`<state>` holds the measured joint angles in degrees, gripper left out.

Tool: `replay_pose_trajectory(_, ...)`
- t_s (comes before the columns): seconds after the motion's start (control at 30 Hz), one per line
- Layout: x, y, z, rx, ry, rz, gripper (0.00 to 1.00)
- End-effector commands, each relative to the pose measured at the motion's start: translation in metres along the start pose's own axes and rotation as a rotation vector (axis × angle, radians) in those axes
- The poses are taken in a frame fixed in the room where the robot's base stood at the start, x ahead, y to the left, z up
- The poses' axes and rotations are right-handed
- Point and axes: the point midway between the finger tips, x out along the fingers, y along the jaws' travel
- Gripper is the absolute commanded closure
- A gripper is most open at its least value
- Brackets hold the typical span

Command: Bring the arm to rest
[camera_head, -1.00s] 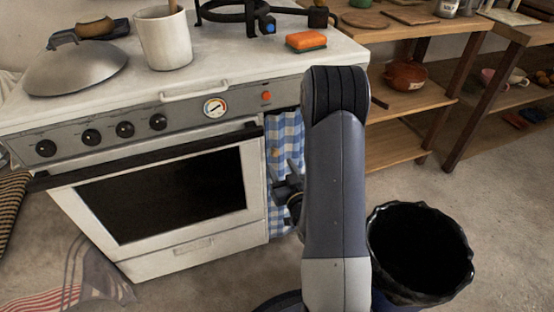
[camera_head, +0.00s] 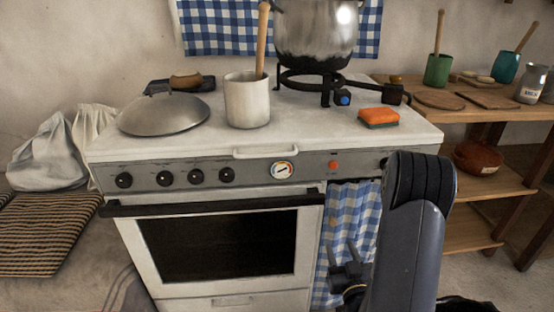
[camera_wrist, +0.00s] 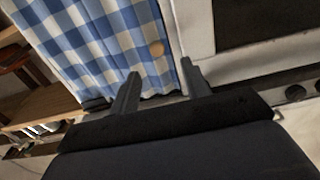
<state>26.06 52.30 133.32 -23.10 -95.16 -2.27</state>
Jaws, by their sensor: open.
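My gripper (camera_head: 345,266) shows in the head view low in front of the stove's right side, partly hidden by my arm. It also shows in the wrist view (camera_wrist: 160,86), where its two dark fingers stand apart with nothing between them. The blue checked curtain (camera_head: 347,215) hangs behind the gripper, below the stove's worktop. It fills the upper left of the wrist view (camera_wrist: 95,40). My arm is folded upright at the lower right of the head view.
The white stove (camera_head: 215,240) stands close ahead. On it are a pot (camera_head: 315,30) on a burner, a lid (camera_head: 163,114), a crock (camera_head: 247,102) and an orange sponge (camera_head: 378,117). Wooden shelves (camera_head: 480,187) stand right.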

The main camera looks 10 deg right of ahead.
Motion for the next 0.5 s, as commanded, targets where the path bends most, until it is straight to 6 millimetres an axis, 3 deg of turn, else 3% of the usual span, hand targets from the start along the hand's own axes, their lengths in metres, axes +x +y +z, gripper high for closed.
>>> replay_pose_trajectory(0.3,0.063,0.0,-0.002,-0.001,0.005,0.0,0.55)
replay_pose_trajectory(0.5,0.091,0.001,-0.001,0.001,0.003,0.002,0.55)
